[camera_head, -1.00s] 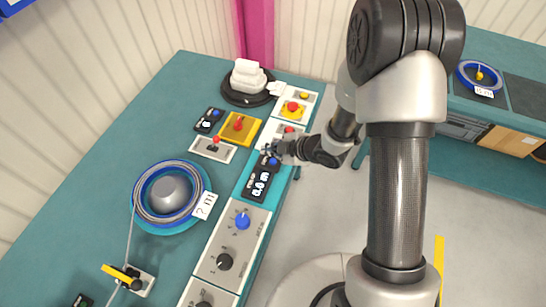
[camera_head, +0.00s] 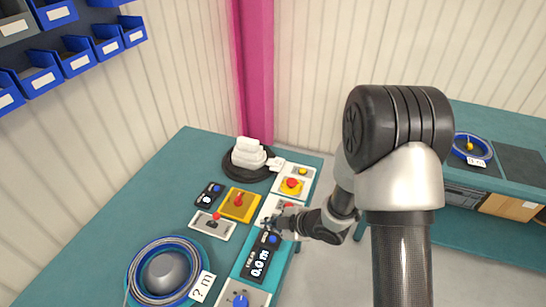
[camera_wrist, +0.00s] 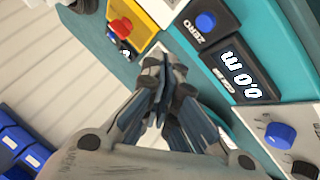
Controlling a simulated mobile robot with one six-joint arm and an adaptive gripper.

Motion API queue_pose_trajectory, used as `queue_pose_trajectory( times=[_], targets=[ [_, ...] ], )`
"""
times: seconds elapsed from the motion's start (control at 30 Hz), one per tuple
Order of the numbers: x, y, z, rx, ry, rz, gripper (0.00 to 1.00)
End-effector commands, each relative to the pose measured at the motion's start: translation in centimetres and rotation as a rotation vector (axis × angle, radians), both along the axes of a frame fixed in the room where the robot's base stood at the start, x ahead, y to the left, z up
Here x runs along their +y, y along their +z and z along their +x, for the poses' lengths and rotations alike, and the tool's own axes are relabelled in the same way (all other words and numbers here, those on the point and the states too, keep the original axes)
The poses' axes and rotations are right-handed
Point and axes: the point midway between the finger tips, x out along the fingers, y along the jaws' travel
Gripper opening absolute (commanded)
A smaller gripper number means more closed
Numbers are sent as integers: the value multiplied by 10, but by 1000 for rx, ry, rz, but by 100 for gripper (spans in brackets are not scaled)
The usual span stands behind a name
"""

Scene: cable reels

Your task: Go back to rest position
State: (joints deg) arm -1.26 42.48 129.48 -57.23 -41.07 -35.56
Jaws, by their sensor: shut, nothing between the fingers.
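My gripper (camera_head: 274,222) is at the right edge of the teal bench, over the control panel strip beside the length display. In the wrist view my gripper (camera_wrist: 163,92) is shut, its fingers together with nothing between them. The display (camera_head: 261,257) reads 0.0 m, and it also shows in the wrist view (camera_wrist: 238,72) with a blue ZERO button (camera_wrist: 205,21) beside it. Whether the fingertips touch the panel cannot be told.
A cable reel (camera_head: 165,272) with a "? m" tag lies on the bench (camera_head: 135,215). A yellow box with a red switch (camera_head: 239,203) and a black reel with white blocks (camera_head: 248,160) stand farther back. Blue bins (camera_head: 80,57) hang on the wall. Another bench (camera_head: 492,125) stands right.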

Motion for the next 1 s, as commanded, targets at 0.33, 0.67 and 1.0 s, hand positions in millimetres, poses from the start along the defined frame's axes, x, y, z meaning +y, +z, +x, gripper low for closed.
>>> queue_pose_trajectory(
  times=[0.33, 0.67, 1.0],
  targets=[
    [-44, 55, 25, -8, -209, -92, 0],
    [-148, 189, -13, 84, -835, -130, 0],
    [-175, 264, -155, 339, -1354, 97, 0]
  ],
)
